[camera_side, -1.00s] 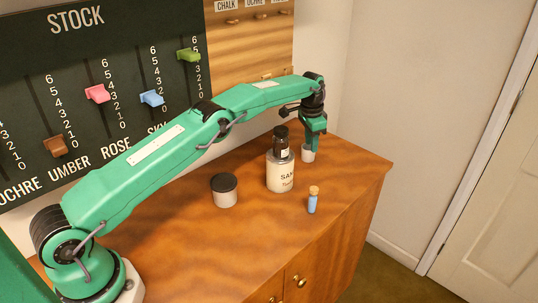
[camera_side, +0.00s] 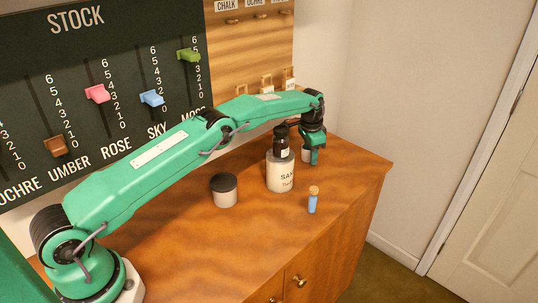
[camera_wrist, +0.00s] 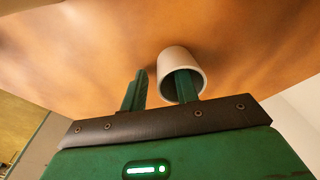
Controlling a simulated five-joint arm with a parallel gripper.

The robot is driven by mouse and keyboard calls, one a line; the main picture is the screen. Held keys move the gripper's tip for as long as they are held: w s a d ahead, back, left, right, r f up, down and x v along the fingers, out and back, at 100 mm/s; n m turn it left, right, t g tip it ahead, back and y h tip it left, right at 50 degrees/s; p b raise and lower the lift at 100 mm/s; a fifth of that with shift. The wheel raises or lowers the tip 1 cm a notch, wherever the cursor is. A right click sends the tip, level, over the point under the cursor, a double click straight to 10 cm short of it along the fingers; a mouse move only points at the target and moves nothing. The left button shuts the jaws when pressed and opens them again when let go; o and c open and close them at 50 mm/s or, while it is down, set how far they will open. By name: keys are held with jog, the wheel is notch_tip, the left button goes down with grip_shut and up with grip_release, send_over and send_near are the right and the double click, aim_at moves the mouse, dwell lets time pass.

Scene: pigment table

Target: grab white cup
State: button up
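The white cup (camera_side: 305,155) stands on the wooden cabinet top, behind and to the right of the white labelled tin. My gripper (camera_side: 313,158) is down at the cup and hides part of it. In the wrist view the cup (camera_wrist: 177,57) has its open mouth toward the camera. My gripper (camera_wrist: 160,83) is open there. Its right finger reaches into the cup's mouth. Its left finger is outside, left of the cup, with a gap to the cup's wall.
A white tin (camera_side: 281,177) carries a dark bottle (camera_side: 281,141) close left of my gripper. A blue corked vial (camera_side: 312,203) stands in front. A black-lidded jar (camera_side: 224,194) is farther left. The cabinet's right edge (camera_side: 377,190) is near; the front right top is clear.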

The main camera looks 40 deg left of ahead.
grip_shut()
jog(key=shift+r, duration=0.15)
jog(key=shift+r, duration=2)
jog(key=s+d+r, duration=0.6)
jog(key=d, duration=0.4)
jog(key=shift+r, duration=0.35)
